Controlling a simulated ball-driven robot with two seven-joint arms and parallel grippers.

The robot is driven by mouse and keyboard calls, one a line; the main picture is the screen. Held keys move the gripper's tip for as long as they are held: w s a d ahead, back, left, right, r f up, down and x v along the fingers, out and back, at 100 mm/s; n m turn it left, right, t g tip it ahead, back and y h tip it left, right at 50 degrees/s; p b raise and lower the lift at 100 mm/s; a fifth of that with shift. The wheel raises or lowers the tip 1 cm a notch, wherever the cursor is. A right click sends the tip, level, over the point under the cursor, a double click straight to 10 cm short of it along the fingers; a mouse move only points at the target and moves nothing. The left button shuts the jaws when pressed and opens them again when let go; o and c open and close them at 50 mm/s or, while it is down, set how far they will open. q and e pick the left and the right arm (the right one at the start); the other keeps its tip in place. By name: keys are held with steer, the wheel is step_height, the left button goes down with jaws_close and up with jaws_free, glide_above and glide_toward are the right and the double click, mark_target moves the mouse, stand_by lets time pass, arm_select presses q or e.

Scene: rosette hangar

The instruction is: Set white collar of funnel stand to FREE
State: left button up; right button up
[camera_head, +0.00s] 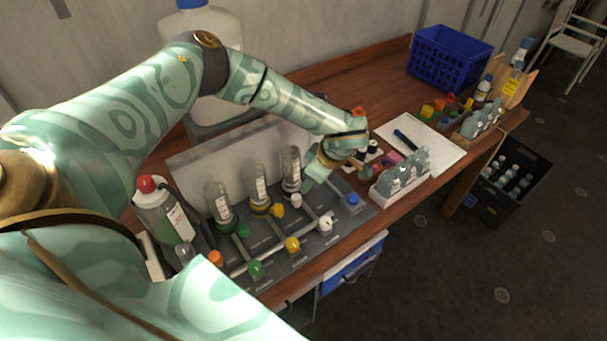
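The funnel stand is a dark grey board (275,262) with a pale back panel (200,170), set on the wooden table. Several clear upright vessels with labels stand in it, and small coloured knobs sit along it. A small white piece (296,199) shows below the rightmost vessel (291,168); a white knob (326,223) sits nearer the front edge. I cannot tell which is the collar, nor read its setting. My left gripper (318,178) is just right of the rightmost vessel, above the stand's right end. Its fingertips are unclear. My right gripper is not in view.
A blue crate (449,57) is at the back. A red-capped bottle (163,215) stands left of the stand. A large jug (205,30) is behind.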

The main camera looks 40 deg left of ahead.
arm_select(q)
steer(key=v, duration=0.4)
steer(key=shift+d+r, duration=0.1)
steer(key=shift+r, duration=0.05)
stand_by(0.4)
